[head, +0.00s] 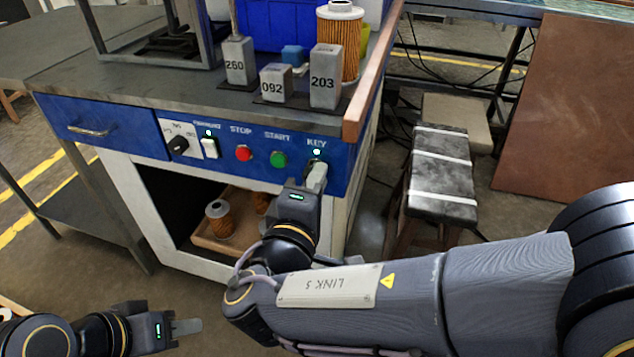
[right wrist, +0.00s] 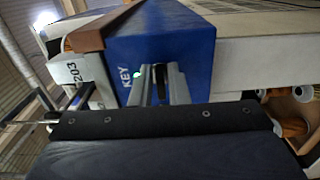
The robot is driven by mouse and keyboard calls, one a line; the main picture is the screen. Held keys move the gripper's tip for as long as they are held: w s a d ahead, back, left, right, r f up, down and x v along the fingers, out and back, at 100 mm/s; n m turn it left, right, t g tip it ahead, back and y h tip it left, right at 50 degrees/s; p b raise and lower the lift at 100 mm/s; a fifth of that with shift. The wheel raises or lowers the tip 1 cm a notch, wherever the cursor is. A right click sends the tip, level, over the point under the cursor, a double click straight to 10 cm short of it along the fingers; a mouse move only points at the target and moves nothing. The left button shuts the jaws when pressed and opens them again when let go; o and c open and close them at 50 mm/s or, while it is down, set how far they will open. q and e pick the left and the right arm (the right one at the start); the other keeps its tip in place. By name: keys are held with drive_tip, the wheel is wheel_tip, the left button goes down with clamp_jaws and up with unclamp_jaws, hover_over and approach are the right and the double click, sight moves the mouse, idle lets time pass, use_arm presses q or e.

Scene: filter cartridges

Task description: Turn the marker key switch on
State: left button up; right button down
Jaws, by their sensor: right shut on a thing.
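The key switch is on the right end of the blue front panel (head: 330,160), below the KEY label and a lit indicator (head: 317,152). My right gripper (head: 316,180) is at the switch, its fingers against the panel area and hiding most of it. In the right wrist view, my right gripper's fingers (right wrist: 160,85) close around a dark key part (right wrist: 159,88) below the KEY label. Which way the key is turned cannot be made out. My left gripper (head: 187,327) is low at the bottom left, away from the bench; its finger gap is not clear.
The panel also has a black rotary knob (head: 178,144), a white rocker switch (head: 209,148), a red STOP button (head: 243,153) and a green START button (head: 278,159). Numbered blocks and a filter cartridge (head: 338,45) stand on the bench top. A stool (head: 441,175) stands to the right.

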drive_tip(key=c, duration=1.5)
unclamp_jaws()
drive_tip(key=shift+c, duration=0.2)
drive_tip(key=p+v, duration=0.1)
drive_tip(key=v, duration=0.7)
drive_tip(key=shift+p, duration=0.35)
